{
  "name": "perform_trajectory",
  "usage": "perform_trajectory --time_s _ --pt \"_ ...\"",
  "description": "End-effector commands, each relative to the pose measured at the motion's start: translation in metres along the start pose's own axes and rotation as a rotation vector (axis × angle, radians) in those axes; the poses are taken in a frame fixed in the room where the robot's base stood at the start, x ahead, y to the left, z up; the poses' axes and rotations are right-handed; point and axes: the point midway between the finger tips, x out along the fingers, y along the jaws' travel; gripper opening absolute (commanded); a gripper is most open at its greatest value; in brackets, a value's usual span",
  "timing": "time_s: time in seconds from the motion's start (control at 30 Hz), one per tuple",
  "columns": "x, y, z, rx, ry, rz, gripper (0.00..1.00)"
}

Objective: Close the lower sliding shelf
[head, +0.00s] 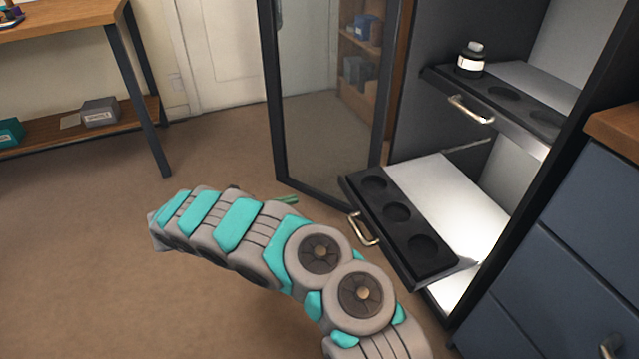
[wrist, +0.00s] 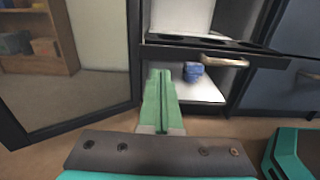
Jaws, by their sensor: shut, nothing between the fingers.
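The lower sliding shelf (head: 411,232) is pulled out of the cabinet in the head view. Its black front part has three empty round recesses, and a metal handle (head: 363,229) is on its front. In the wrist view, what appears to be the same shelf (wrist: 193,42) crosses the top, with its handle (wrist: 225,60) right of centre. My gripper (wrist: 162,75) is shut and empty, its green fingers pointing toward the cabinet, left of the handle and apart from it. In the head view only a green bit of my gripper (head: 288,200) shows behind my arm, left of the shelf.
The cabinet's glass door (head: 325,97) stands open at left. A blue object (wrist: 193,72) lies on the cabinet floor. Blue drawers (head: 560,240) stand at right. The floor at left is clear.

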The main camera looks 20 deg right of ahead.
Motion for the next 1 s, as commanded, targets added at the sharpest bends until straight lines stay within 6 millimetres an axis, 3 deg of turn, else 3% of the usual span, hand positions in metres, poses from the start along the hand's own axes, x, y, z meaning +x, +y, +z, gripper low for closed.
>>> perform_trajectory --time_s 0.17,0.7,1.0 --pt "0.009 0.000 -0.004 -0.023 -0.011 0.008 0.00" --pt "0.107 -0.001 -0.003 -0.022 -0.010 0.003 0.00" --pt "0.138 0.000 -0.003 -0.020 -0.008 0.006 0.00"
